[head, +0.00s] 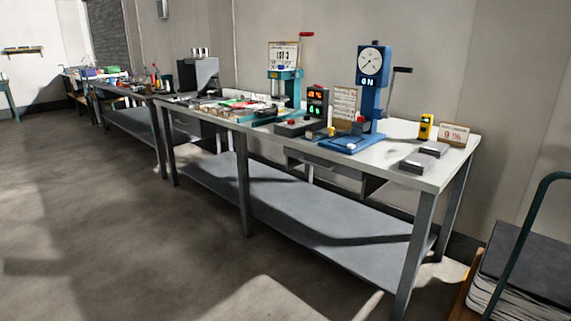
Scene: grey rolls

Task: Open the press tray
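A blue press (371,98) with a round white dial and a dark side lever stands on the right half of a long bench. Its blue base plate (342,146) lies flat on the bench top. A teal press (285,88) with a red handle stands to its left. Under the bench top, below the blue press, hangs a shallow grey tray or drawer (325,170); I cannot tell whether it is fully shut or which part is the press tray. My gripper is not in view.
The bench top (405,155) carries grey blocks (417,162), a yellow device (426,127) and a control box with lit displays (317,103). A grey lower shelf (300,205) runs beneath. Floor (130,220) before the bench is clear. A loaded cart (515,270) stands at right.

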